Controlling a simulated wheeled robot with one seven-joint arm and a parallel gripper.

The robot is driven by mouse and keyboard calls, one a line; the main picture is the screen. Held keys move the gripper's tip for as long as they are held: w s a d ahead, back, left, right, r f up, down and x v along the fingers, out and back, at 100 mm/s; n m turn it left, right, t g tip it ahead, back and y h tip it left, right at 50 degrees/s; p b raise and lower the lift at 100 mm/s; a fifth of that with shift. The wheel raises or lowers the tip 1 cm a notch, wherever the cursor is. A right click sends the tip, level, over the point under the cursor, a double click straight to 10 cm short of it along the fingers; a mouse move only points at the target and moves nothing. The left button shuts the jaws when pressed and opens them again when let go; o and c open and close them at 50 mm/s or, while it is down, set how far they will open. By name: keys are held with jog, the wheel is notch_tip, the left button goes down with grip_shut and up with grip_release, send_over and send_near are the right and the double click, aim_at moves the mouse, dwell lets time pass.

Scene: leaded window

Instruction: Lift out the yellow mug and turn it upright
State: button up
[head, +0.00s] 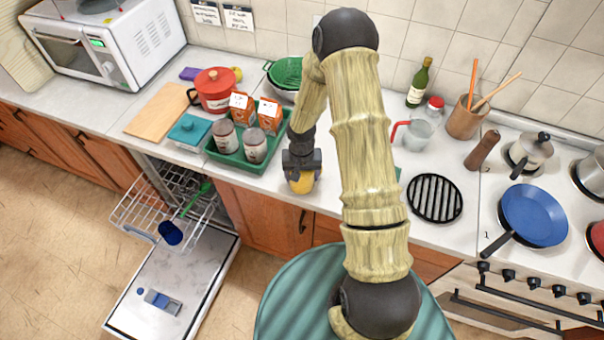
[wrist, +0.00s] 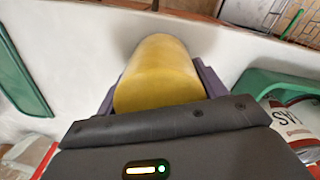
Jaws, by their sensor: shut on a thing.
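The yellow mug (head: 303,185) is between the jaws of my gripper (head: 302,172), over the front part of the counter, right of the green tray. In the wrist view the mug (wrist: 158,66) shows as a plain yellow rounded body with a dark finger on each side. My gripper (wrist: 160,90) is shut on it. No handle or open mouth shows, so I cannot tell which way up the mug is, nor whether it touches the counter. The dishwasher rack (head: 140,208) is pulled out at the left, with a dark blue cup (head: 170,233) in it.
The dishwasher door (head: 190,285) is folded down. The green tray (head: 262,170) holds jars (head: 255,146) and orange-white cartons (head: 270,115). Behind and to the right are a glass jug (head: 417,135), a black round grate (head: 435,198) and a blue pan (head: 533,215). Some bare counter lies around my gripper.

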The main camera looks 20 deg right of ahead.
jog(key=shift+f, duration=0.35)
jog(key=o, duration=1.2)
jog(key=shift+o, duration=0.2)
jog(key=shift+r, duration=0.1)
notch_tip(320, 180, up, 17)
jog(key=b, duration=0.3)
jog(key=shift+w, duration=0.15)
jog(key=shift+s+r, duration=0.2)
jog(key=s+r+n+t, duration=0.2)
jog(key=s+r, duration=0.2)
jog(key=s, duration=1)
jog(key=shift+s+r+n+t, duration=0.15)
jog(key=shift+n+t, duration=0.15)
jog(key=shift+n, duration=0.1)
